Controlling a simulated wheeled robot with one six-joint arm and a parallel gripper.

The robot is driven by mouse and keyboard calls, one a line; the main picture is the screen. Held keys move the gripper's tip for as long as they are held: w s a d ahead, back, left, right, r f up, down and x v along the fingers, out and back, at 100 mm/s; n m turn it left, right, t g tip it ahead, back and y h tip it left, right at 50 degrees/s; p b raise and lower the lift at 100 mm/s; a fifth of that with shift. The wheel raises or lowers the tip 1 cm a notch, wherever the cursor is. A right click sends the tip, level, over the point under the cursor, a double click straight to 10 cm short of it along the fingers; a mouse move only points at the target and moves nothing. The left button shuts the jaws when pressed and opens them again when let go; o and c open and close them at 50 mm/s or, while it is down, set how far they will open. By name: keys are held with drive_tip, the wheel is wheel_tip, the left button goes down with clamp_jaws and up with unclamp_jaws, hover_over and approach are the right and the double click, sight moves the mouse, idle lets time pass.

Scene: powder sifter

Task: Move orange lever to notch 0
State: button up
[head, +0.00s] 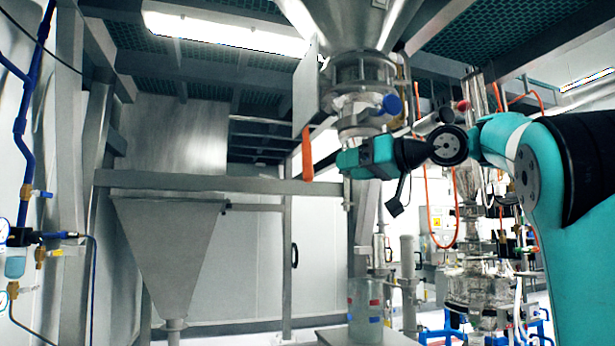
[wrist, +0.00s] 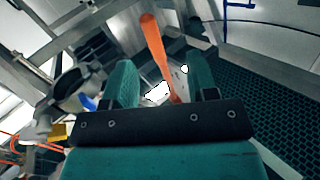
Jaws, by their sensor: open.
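The orange lever (head: 307,155) hangs almost straight down below a thin pale plate (head: 306,90), beside the steel hopper. My gripper (head: 340,161) is just right of the lever in the head view, pointing left towards it, with a small gap in the picture. In the wrist view the lever (wrist: 156,48) appears between the two teal fingers of my open gripper (wrist: 162,78), slanting up and beyond their tips. No finger is seen closed on it. I cannot tell how deep it lies between them. Notch marks are not readable.
A steel hopper (head: 365,25) with a clear valve section and a blue knob (head: 392,104) is above and behind my gripper. A steel beam (head: 230,184) runs below left, over a cone funnel (head: 168,250). Orange hoses hang at the right.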

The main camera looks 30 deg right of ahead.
sight(312, 164)
wheel_tip(312, 164, up, 2)
drive_tip(key=s+d+r, duration=0.1)
drive_tip(key=s+d, duration=0.2)
drive_tip(key=shift+t, duration=0.4)
drive_tip(key=p+x, duration=0.1)
drive_tip(key=x, duration=0.4)
drive_tip(key=p+x, duration=0.1)
drive_tip(key=x, duration=0.5)
drive_tip(key=p+x, duration=0.2)
drive_tip(key=x, duration=0.4)
drive_tip(key=shift+w+f, duration=0.25)
drive_tip(key=shift+f, duration=0.05)
clamp_jaws()
